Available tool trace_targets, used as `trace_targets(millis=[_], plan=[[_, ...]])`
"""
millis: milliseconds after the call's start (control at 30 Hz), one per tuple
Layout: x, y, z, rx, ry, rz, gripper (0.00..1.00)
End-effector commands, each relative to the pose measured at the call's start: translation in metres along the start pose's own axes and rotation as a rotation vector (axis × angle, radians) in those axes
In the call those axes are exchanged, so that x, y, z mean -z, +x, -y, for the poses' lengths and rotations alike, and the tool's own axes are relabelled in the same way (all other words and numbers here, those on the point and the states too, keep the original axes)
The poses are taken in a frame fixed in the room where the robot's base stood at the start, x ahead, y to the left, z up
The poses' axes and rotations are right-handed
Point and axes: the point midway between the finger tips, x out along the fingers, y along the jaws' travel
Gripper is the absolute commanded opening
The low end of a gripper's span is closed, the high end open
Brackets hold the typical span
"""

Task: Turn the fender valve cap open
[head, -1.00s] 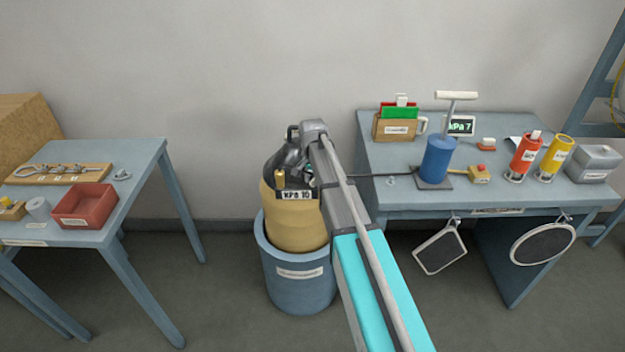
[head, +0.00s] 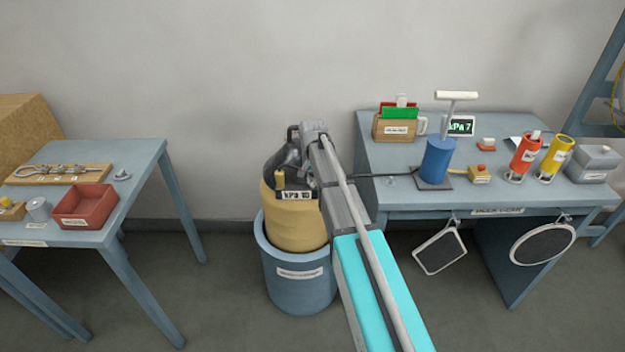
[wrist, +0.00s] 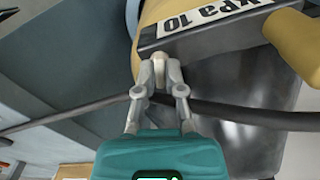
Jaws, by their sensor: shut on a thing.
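The tan fender (head: 292,225) stands upright in a blue round tub (head: 300,288), with a dark grey top and a gauge plate (head: 297,195) reading kPa 10. The plate also shows at the top of the wrist view (wrist: 205,20). In the wrist view my gripper (wrist: 158,78) is shut just below the plate, with its fingers close together around a small pale piece, which looks like the valve cap (wrist: 159,57). The fingers hide most of it, so I cannot tell how far it is turned. In the head view my arm hides the fingertips.
A dark hose (wrist: 65,115) passes close behind my fingers. On the right bench (head: 400,205) stand a blue hand pump (head: 437,160), a kPa 7 display (head: 460,126) and red and yellow cylinders. The left table (head: 130,165) holds a red tray (head: 85,222).

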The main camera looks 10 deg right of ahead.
Motion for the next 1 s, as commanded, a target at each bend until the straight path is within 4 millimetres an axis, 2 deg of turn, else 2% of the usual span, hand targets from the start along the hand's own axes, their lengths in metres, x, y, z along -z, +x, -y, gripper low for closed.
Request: trace_targets(millis=[400,967,1000], plan=[[0.0000,0.0001,0.0001,0.000,-0.253,0.000,0.00],[0.0000,0.0001,0.0001,0.000,-0.303,0.000,0.00],[0.0000,0.0001,0.0001,0.000,-0.303,0.000,0.20]])
